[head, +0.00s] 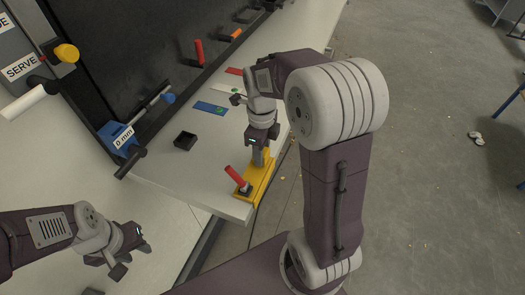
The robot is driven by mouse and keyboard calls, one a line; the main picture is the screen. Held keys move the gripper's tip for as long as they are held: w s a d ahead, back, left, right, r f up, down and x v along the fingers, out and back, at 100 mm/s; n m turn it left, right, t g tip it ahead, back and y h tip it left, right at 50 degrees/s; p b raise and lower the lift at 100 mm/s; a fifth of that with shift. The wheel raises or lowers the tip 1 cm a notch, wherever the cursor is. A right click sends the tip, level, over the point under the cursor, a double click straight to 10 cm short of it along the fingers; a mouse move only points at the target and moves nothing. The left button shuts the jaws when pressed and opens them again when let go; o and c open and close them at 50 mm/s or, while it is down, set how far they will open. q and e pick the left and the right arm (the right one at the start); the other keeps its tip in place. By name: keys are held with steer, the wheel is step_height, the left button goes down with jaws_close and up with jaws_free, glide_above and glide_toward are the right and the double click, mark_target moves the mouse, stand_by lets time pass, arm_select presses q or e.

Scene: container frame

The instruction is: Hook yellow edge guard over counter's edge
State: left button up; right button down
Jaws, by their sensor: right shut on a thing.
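The yellow edge guard (246,191) lies at the front right edge of the light counter (178,178), with a red handle standing up from its near end. It appears to lie along the edge; whether its lip is hooked over cannot be told. My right gripper (259,157) points down and is shut on the edge guard's far part. The fingers partly hide that part. My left gripper (127,258) is at the lower left, below and away from the counter, apart from the guard; its finger gap is unclear.
A dark panel (130,45) stands behind. Bare floor (430,150) is at right.

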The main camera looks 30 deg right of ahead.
stand_by(0.3)
steer(key=c, duration=0.8)
jaws_free()
steer(key=shift+r, duration=0.1)
step_height(320, 180, up, 9)
